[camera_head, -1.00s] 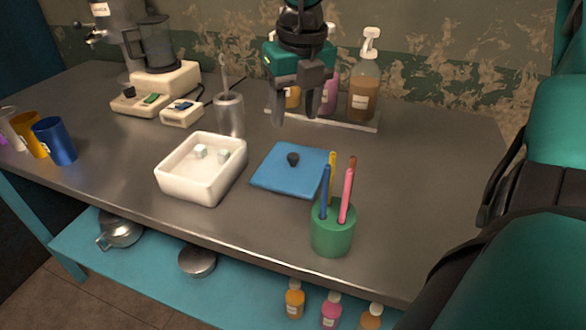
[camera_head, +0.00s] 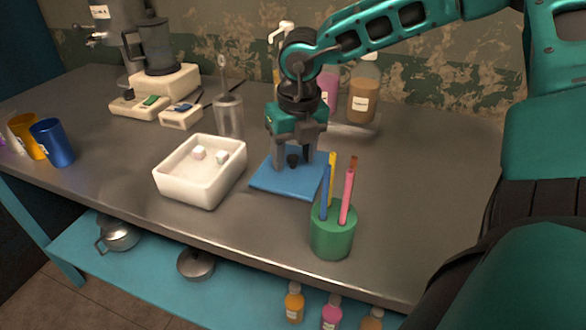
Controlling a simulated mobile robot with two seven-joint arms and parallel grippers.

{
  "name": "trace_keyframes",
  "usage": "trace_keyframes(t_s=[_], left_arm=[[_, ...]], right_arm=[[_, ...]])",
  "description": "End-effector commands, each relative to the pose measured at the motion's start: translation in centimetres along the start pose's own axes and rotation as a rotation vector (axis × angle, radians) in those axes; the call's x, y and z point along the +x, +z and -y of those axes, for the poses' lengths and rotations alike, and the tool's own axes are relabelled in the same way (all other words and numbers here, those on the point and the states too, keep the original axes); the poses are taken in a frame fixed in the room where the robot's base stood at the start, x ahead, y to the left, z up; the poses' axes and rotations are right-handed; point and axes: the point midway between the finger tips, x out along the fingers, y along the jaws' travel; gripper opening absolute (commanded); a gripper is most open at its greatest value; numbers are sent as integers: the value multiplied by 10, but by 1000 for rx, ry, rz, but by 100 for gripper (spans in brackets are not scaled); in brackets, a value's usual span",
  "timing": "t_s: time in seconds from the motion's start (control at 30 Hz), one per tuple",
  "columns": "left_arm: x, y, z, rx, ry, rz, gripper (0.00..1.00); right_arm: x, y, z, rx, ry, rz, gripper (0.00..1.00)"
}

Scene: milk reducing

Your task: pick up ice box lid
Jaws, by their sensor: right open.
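The ice box lid is a blue square plate (camera_head: 283,187) with a small black knob (camera_head: 292,161). It lies flat on the table, right of the white ice box (camera_head: 190,187). The ice box is open on top and holds a few pale ice cubes (camera_head: 222,158). My right gripper (camera_head: 293,162) points down over the lid, its fingers open on either side of the knob. I cannot tell whether the fingers touch the knob. The gripper hides the lid's back part. My left gripper is not in view.
A green cup (camera_head: 332,238) with several coloured sticks stands close at the lid's front right. A metal shaker (camera_head: 229,116) stands behind the ice box. Pump bottles (camera_head: 363,98) stand at the back. Blue (camera_head: 54,143) and yellow cups are far left. The table's right side is clear.

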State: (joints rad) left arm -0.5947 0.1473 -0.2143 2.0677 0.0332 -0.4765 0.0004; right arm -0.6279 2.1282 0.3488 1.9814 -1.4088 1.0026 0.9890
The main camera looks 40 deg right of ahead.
Motion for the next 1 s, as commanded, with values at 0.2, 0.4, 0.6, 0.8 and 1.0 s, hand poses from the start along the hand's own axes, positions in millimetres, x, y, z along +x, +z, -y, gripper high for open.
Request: trace_keyframes(t_s=[0.2,0.4,0.6,0.8,1.0], left_arm=[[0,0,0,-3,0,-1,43],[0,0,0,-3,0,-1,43],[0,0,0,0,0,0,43],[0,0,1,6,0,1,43],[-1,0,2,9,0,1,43]], right_arm=[[0,0,0,0,0,0,38],[0,0,0,0,-1,-1,19],[0,0,0,0,-1,-1,0],[-1,0,0,0,0,0,0],[-5,1,0,0,0,0,0]])
